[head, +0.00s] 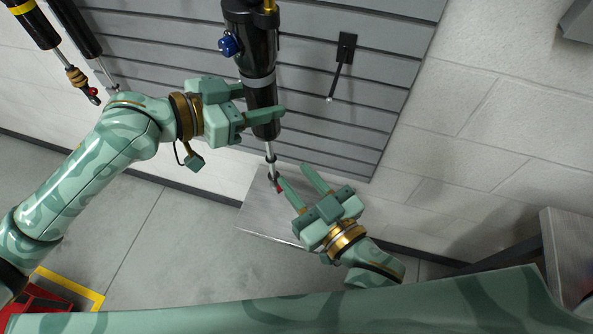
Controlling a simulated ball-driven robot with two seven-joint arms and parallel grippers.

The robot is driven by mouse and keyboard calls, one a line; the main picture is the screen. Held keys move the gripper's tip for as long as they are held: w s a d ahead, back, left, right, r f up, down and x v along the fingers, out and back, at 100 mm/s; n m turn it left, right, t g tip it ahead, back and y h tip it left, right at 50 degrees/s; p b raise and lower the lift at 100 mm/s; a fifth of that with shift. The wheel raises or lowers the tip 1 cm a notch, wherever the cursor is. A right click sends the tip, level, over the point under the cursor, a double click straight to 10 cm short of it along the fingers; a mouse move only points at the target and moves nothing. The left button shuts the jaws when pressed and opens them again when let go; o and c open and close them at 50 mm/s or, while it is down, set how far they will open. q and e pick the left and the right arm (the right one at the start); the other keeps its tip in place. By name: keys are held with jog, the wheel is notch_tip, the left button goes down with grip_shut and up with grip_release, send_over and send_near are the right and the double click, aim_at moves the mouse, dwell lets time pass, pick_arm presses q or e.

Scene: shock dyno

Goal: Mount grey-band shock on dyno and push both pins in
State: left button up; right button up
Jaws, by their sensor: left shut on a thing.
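The grey-band shock (257,50) is a black cylinder with a pale grey band, a blue knob on its left side and a thin silver rod below. It hangs nearly upright, its top cut off by the picture edge. My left gripper (259,103) is shut on its lower black body, below the band. My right gripper (294,175) is open, its fingers pointing up and left beside the rod's lower end. A small red part shows at that end, close to one fingertip; I cannot tell if they touch. I cannot make out the dyno or its pins with certainty.
Another shock with a yellow band (32,23) hangs at the upper left. An empty black hook (341,68) sticks out of the grey slatted wall panel (385,90). A grey metal plate (262,222) lies below the grippers. A grey structure (570,250) stands at the right.

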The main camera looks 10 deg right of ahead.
aim_at(264, 136)
pick_arm(q)
jog(key=shift+r, duration=0.2)
pick_arm(e)
jog(key=x, duration=1.2)
jog(key=shift+r, duration=0.3)
jog(key=shift+c, duration=0.3)
grip_shut()
jog(key=shift+s+a, duration=0.1)
